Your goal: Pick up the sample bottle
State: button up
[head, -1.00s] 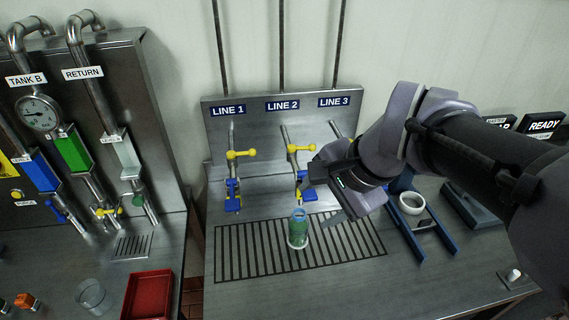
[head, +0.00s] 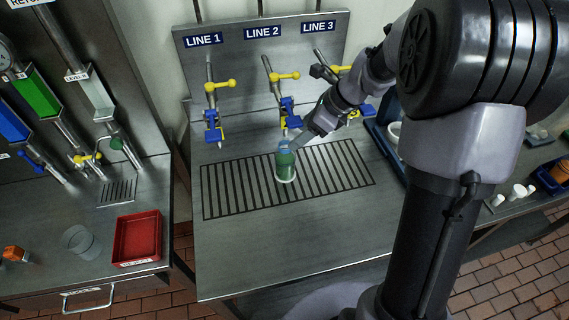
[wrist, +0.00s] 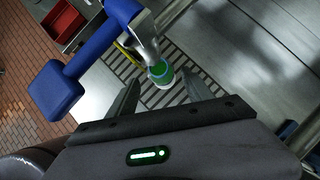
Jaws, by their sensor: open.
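The sample bottle (head: 286,163), a clear bottle with green contents, stands upright on the slotted drain grate below the LINE 2 tap. In the wrist view the bottle (wrist: 161,74) shows between and beyond my open fingers. My gripper (head: 294,143) is just behind and right of the bottle's top in the head view, with nothing held; it also shows in the wrist view (wrist: 162,92). Whether a finger touches the bottle cannot be told.
The LINE 2 tap with its blue handle (head: 290,112) hangs close above the bottle; the blue handle (wrist: 55,90) looms near in the wrist view. The drain grate (head: 230,190) is otherwise clear. A red tray (head: 137,238) and a clear beaker (head: 80,241) stand on the left bench.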

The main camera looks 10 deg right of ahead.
aim_at(286, 145)
jog(key=b+x, duration=0.2)
jog(key=x, duration=0.4)
jog(key=shift+s+a+r, duration=0.1)
jog(key=shift+r, duration=0.2)
jog(key=shift+c, duration=0.7)
grip_shut()
